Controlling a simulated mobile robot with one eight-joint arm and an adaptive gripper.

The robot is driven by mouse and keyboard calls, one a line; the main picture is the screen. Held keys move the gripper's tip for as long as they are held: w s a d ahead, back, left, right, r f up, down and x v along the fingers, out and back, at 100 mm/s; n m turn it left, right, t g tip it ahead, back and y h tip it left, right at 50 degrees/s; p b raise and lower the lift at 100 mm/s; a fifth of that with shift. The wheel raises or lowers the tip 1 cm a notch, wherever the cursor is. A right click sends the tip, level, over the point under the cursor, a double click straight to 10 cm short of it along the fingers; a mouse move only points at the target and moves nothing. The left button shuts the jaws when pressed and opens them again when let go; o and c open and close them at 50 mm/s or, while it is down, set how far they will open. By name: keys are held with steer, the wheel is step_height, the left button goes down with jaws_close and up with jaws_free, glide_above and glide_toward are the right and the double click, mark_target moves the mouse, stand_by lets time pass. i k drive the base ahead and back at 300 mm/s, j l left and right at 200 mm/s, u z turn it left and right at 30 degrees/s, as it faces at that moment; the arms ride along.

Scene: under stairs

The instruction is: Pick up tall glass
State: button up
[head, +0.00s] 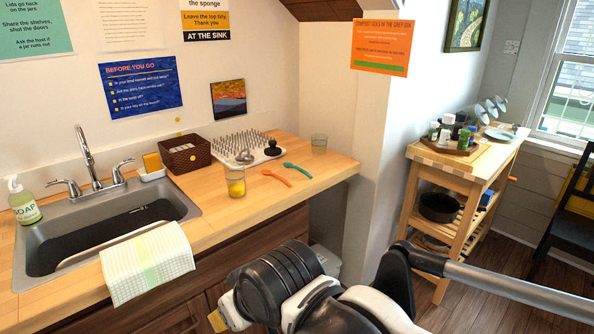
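A clear tall glass (235,182) with something yellow-orange in its lower part stands upright near the front edge of the wooden counter, right of the sink. A second clear glass (319,144), which looks shorter, stands farther back near the counter's right end. My arm comes in from the right along the bottom, in front of the cabinet and below the counter top. Its end, my gripper (226,316), shows only in part at the bottom edge, apart from both glasses. Its fingers are not clear enough to tell open from shut.
An orange spoon (277,178) and a teal spoon (300,173) lie right of the tall glass. Behind it are a spiked drying mat (240,141) and a brown basket (186,154). The sink (60,230) and a striped towel (147,262) are left. A wooden cart (455,165) stands right.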

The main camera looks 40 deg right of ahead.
mark_target(234, 170)
steer(key=i+j+z, duration=0.65)
steer(key=i+j, duration=0.15)
